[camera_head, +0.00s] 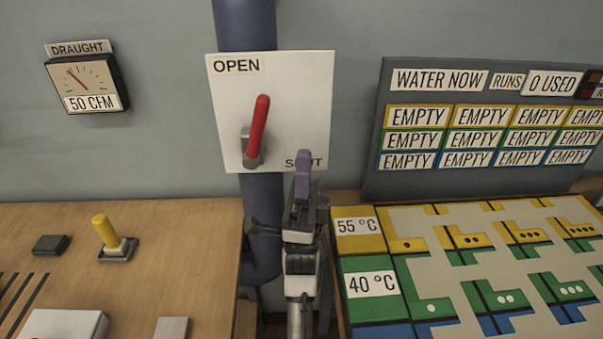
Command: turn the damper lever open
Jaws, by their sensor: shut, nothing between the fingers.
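The damper lever (258,126) is a red handle on a grey pivot, mounted on a white plate (291,91) fixed to a dark blue pipe. The lever points up and slightly right from its pivot at the plate's lower left. The plate reads OPEN at its top left and SHUT at its bottom right; the SHUT label is partly covered. My gripper (303,168) is below and right of the lever, in front of the plate's lower edge. Its fingers are shut and empty, and it looks apart from the lever.
A draught gauge (87,83) on the wall reads 50 CFM. A wooden table (180,236) at left holds a yellow-handled lever (106,233). At right are a board (372,157) of EMPTY labels and a tray (420,236) of coloured slots. The pipe (262,200) runs down between them.

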